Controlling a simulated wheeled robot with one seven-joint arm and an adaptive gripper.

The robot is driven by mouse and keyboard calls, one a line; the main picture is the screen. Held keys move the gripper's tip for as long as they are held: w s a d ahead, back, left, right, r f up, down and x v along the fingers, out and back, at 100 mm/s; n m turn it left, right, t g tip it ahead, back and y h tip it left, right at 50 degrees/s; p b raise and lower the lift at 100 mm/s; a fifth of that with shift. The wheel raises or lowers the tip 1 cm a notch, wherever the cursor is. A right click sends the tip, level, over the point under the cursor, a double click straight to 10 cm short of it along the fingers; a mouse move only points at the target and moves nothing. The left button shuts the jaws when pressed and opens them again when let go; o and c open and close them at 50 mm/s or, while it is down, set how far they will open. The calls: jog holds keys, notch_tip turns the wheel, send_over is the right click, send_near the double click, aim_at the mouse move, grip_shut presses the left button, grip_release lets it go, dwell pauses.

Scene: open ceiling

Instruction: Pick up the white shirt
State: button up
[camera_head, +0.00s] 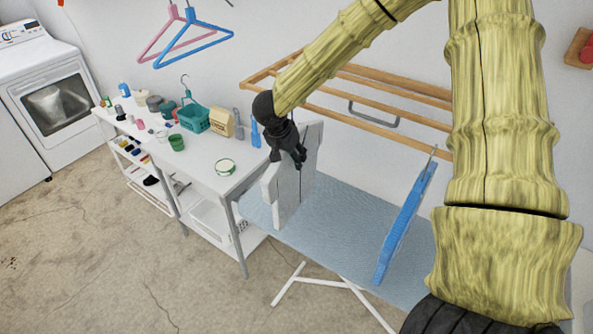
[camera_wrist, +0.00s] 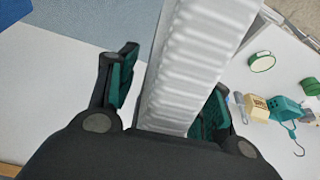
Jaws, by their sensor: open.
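In the wrist view the shirt (camera_wrist: 200,60) runs between the two spread fingers of my gripper (camera_wrist: 175,75). The fingers are open, one on each side of the white cloth. Part of the right finger is hidden behind the shirt. I cannot tell whether either finger touches it.
A blue hanger (camera_head: 405,222) hangs from the wooden rack (camera_head: 385,88) over the board's right side. A washing machine (camera_head: 45,95) stands far left.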

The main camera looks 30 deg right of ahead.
grip_shut()
dwell(0.5)
